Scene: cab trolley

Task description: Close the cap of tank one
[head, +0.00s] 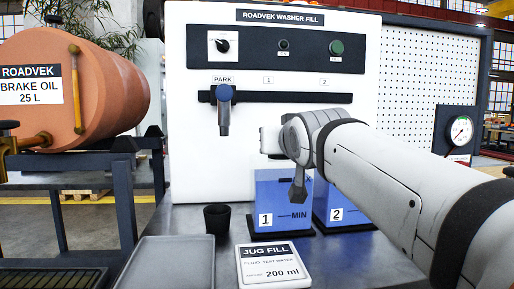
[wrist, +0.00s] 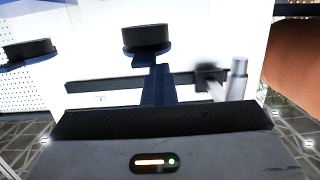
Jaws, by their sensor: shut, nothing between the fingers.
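Tank one (head: 266,224) is the blue tank with label 1 and a MIN line, standing on the bench at the foot of the white panel. Its top is largely hidden by my arm in the head view. My gripper (head: 298,200) points down, shut and empty, in front of tank one's upper right part. The wrist view is upside down; there my narrow shut fingers (wrist: 158,85) reach towards a round black cap (wrist: 146,38), apparently tank one's. I cannot tell whether the fingers touch it, or how far it is open.
Tank two (head: 340,208) stands to the right, partly behind my arm; another black cap (wrist: 28,50) shows in the wrist view. A nozzle (head: 223,108) hangs at PARK. A black cup (head: 217,218), grey tray (head: 172,265) and JUG FILL sign (head: 271,265) occupy the bench.

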